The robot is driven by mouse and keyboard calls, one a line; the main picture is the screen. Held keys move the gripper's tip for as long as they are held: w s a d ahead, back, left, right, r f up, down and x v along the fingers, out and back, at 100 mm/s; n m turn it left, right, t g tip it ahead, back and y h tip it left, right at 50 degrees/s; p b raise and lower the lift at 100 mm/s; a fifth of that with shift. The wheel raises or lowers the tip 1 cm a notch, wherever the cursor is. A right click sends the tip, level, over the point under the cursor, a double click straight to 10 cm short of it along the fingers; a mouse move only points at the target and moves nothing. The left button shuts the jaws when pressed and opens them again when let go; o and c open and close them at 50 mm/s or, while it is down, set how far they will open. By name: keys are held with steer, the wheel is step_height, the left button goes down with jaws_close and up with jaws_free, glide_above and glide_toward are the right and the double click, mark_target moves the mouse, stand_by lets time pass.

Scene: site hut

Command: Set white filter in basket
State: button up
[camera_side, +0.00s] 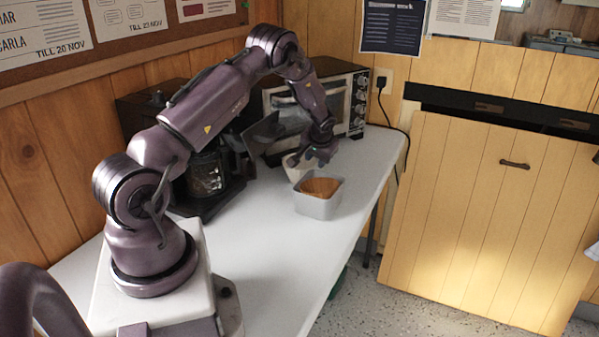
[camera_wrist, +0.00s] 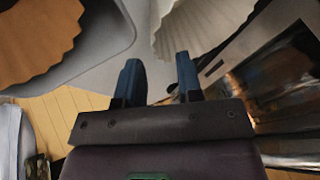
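A white fluted filter (camera_side: 296,166) is beside the grey bin, between it and the coffee maker; it also shows at the top of the wrist view (camera_wrist: 205,25). My gripper (camera_side: 318,158) is close above and right of it. In the wrist view its two blue fingers (camera_wrist: 158,68) stand apart, with the filter's near edge just beyond the tips; I cannot tell whether they touch. The black coffee maker (camera_side: 160,108) stands behind my arm with its glass carafe (camera_side: 206,174). A dark part (camera_side: 263,133) sticks out beside it, perhaps the basket, partly hidden by my arm.
The grey bin (camera_side: 317,208) holds brown filters (camera_side: 320,186), which show at upper left in the wrist view (camera_wrist: 38,38). A toaster oven (camera_side: 345,103) stands behind. The white table (camera_side: 265,255) is clear in front, with its edge right of the bin.

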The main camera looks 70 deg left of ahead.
steer(key=shift+a+f, duration=0.35)
steer(key=shift+f, duration=0.3)
jaws_close()
